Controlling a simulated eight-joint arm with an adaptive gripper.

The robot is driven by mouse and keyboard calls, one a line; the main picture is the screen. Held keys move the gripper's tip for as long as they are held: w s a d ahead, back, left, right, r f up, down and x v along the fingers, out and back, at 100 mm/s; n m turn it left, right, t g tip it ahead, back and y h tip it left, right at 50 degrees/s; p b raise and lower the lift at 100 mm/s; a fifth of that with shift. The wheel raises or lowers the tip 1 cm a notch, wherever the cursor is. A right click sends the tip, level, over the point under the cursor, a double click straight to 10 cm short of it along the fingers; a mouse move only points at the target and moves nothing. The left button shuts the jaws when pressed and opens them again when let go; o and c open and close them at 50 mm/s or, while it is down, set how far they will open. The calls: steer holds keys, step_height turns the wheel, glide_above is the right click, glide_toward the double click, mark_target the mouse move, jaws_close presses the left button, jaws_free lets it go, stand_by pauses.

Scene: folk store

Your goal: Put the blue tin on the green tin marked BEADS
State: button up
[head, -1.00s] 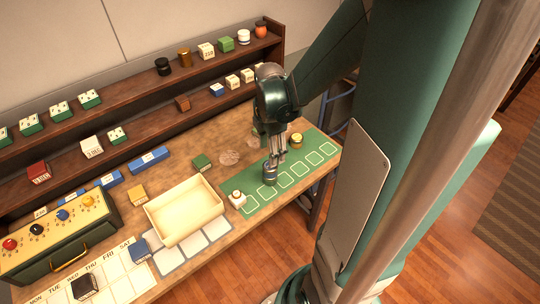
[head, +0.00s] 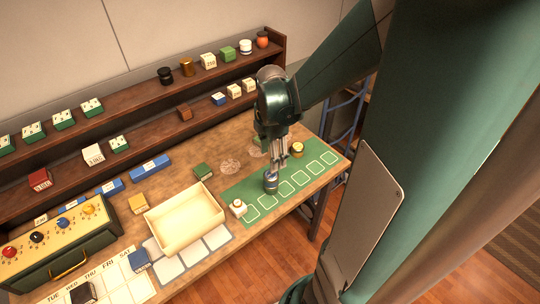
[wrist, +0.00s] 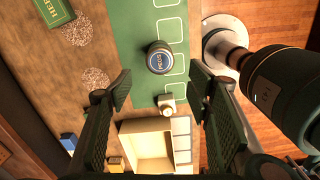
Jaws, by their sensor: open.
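A round dark tin with a blue lid label (head: 271,187) stands upright on the green mat. It also shows in the wrist view (wrist: 159,59), its lettering upside down and small. I cannot tell whether a second tin is under it. My gripper (head: 279,163) is open and empty above the tin; in the wrist view its fingers (wrist: 160,88) are spread wide, with the tin beyond them. No green tin reading BEADS can be made out.
A yellow-topped jar (head: 297,150) stands at the far edge. Outlined squares on the green mat (head: 314,183) are free. Shelves with small goods run behind.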

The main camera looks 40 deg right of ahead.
steer(key=s+a+r+m+t, duration=0.2)
steer(key=a+r+m+t, duration=0.1)
steer(key=a+r+m, duration=0.5)
steer(key=s+a+r+m+t, duration=0.3)
steer(key=a+r+m, duration=0.5)
steer(key=a, duration=0.5)
steer(key=shift+s+t, duration=0.35)
steer(key=shift+t, duration=0.25)
stand_by(5.3)
